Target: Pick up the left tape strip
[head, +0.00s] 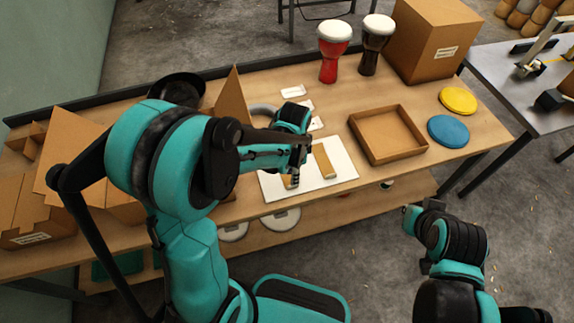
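A white board (272,191) lies on the wooden table (460,140) and carries two tan tape strips. The right strip (324,161) shows clearly. The left strip (286,181) shows only in part, because my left gripper (294,178) covers much of it. That gripper points down over the left strip. I cannot tell whether its fingers touch the strip, or whether they are open or shut. My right gripper (409,220) is off the table's front edge, at the lower right, with nothing seen in it. Its finger opening cannot be made out.
An empty cardboard tray (413,151) stands right of the board. Blue (448,131) and yellow (458,100) discs lie further right. Red (331,68) and dark (371,60) goblet drums and a closed carton (428,62) stand behind. Open cardboard boxes (40,210) fill the left end.

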